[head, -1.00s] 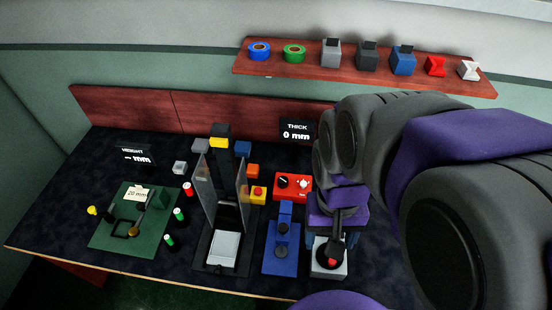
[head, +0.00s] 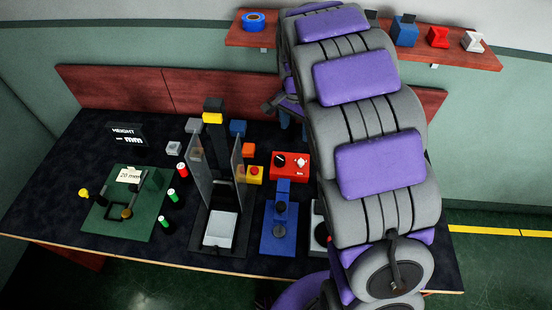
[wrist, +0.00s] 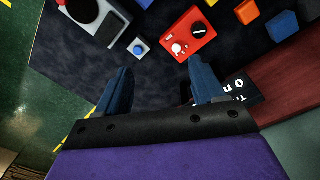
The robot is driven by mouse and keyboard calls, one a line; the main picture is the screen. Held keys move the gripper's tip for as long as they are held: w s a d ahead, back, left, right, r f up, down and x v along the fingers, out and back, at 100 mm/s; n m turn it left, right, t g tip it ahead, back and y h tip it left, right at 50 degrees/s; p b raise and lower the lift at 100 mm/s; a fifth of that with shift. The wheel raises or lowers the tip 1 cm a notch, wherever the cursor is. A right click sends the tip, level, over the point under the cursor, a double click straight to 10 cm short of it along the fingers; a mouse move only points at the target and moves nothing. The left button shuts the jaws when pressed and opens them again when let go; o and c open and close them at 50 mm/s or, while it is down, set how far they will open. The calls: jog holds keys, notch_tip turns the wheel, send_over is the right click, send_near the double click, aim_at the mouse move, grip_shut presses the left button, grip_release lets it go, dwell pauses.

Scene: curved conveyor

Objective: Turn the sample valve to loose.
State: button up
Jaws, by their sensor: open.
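A red box (head: 289,166) stands on the dark table, right of centre in the head view. It carries a black round knob (head: 279,160) and a white knob (head: 300,163). The wrist view also shows the red box (wrist: 190,34), with the white knob (wrist: 177,48) nearer my gripper than the black one (wrist: 198,28). The labels are too small to read, so I cannot tell which knob is the sample valve. My gripper (wrist: 160,66) is open and empty, its blue fingers apart from the red box. In the head view my arm largely hides it.
A yellow button box (head: 249,174) and an orange cube (head: 248,150) stand left of the red box. A blue stand (head: 280,235) is in front. A clear-walled press (head: 221,228) stands left. The THICK display (wrist: 238,90) is by my right finger. A shelf (head: 480,58) hangs behind.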

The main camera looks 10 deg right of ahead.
jog(key=w+f+m, duration=0.2)
jog(key=w+f, duration=0.4)
jog(key=b, duration=0.3)
send_over(279, 159)
jog(key=d, duration=0.1)
notch_tip(279, 159, down, 10)
jog(key=shift+m, duration=0.3)
jog(key=f, duration=0.3)
jog(key=a+f+b, duration=0.1)
jog(key=f, duration=0.2)
jog(key=f+b, duration=0.1)
jog(key=f, duration=0.2)
jog(key=shift+a, duration=0.15)
jog(key=shift+d+f, duration=0.45)
jog(key=shift+f, duration=0.2)
jog(key=shift+a, duration=0.5)
jog(key=c, duration=0.3)
jog(key=shift+d, duration=0.3)
jog(key=c, duration=0.5)
jog(key=shift+c, duration=1.3)
